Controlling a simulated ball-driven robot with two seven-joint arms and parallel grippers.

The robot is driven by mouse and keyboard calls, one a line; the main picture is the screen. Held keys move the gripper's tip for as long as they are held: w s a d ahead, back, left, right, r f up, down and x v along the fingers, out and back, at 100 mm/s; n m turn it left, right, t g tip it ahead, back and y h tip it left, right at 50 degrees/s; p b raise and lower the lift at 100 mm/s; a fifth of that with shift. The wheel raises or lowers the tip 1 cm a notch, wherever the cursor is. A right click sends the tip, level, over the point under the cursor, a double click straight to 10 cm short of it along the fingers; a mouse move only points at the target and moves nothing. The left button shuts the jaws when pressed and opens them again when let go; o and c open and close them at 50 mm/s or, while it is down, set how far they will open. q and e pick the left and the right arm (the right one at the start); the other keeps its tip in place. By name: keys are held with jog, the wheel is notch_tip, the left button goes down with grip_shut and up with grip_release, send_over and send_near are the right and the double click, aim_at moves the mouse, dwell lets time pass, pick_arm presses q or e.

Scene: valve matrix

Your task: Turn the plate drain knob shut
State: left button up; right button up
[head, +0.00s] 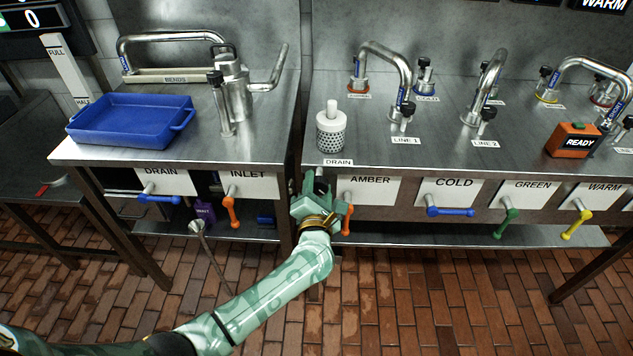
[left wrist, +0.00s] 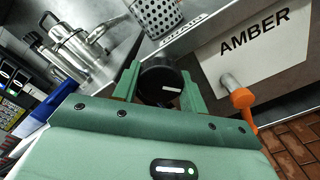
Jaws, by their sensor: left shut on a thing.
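The plate drain knob (left wrist: 158,82) is a round black knob at the front edge of the counter, in the middle of the left wrist view. A short white mark shows on its face. The DRAIN label (head: 339,162) lies on the counter edge just above it in the head view. My left gripper (head: 312,196) is at this knob, below the label. In the left wrist view its two green fingers (left wrist: 160,88) stand on either side of the knob and are shut on it. In the head view the gripper hides most of the knob. My right gripper is not in view.
The orange AMBER lever (head: 348,220) hangs close to the right of my gripper. The orange INLET lever (head: 232,210) is to the left. A perforated metal cylinder (head: 331,133) stands on the counter above. A blue tray (head: 125,130) is on the left counter.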

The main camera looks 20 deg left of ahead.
pick_arm(q)
jog(key=m+p, duration=0.2)
jog(key=m, duration=0.2)
jog(key=shift+r+m+p, duration=0.15)
jog(key=shift+m+p, duration=0.15)
jog(key=shift+p, duration=0.05)
jog(key=shift+m+p, duration=0.9)
jog(key=shift+m, duration=1)
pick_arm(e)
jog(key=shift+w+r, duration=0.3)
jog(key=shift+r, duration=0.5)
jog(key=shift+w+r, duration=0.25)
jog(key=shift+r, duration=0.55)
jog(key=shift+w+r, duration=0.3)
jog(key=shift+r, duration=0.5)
pick_arm(q)
jog(key=shift+f, duration=0.2)
jog(key=o, duration=1)
jog(key=shift+c, duration=0.2)
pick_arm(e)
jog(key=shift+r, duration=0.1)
